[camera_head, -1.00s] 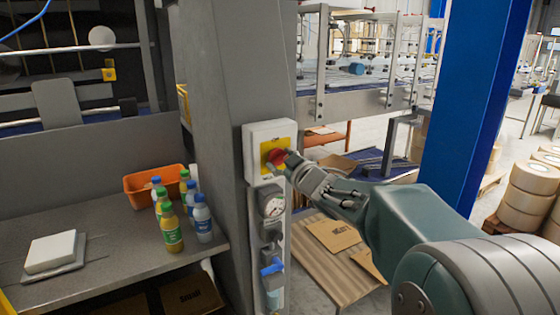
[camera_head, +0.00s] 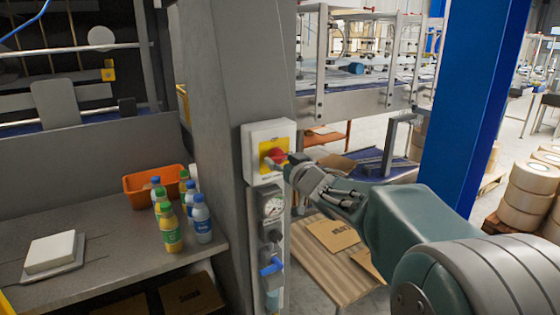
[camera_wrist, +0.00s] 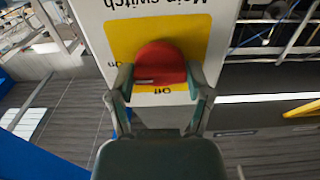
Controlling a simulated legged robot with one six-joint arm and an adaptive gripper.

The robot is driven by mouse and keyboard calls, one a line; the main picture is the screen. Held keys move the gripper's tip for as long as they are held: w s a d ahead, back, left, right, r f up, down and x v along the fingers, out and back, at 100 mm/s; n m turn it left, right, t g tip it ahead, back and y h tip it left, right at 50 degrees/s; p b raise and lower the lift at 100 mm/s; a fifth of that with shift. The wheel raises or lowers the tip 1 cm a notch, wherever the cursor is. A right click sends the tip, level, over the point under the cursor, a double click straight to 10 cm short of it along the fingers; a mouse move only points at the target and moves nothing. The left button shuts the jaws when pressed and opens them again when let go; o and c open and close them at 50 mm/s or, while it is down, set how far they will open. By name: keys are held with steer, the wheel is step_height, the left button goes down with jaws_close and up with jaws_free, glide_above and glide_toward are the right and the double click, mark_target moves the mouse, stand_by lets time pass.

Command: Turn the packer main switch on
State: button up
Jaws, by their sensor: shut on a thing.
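The main switch is a white box (camera_head: 252,150) with a yellow plate (camera_head: 283,143) and a red knob (camera_head: 274,156), on the grey column. In the wrist view the red knob (camera_wrist: 160,62) sits between my fingertips, which touch its two sides. The "Main switch" lettering appears upside down there, with "Off" below the knob and a partly covered "On" at its left. A pale mark shows on the knob's lower edge; which setting it points to is unclear. My gripper (camera_head: 287,165) is shut on the knob and reaches it from the right.
Below the switch are a gauge (camera_head: 271,206) and a blue-handled valve (camera_head: 271,267). Several bottles (camera_head: 171,232) and an orange bin (camera_head: 143,184) stand on the bench at left.

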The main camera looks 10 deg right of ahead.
steer(key=shift+f, duration=0.3)
steer(key=o, duration=1.1)
steer(key=shift+r, duration=0.15)
steer(key=v, duration=1.1)
steer(key=shift+s, duration=0.4)
steer(key=shift+d, duration=0.1)
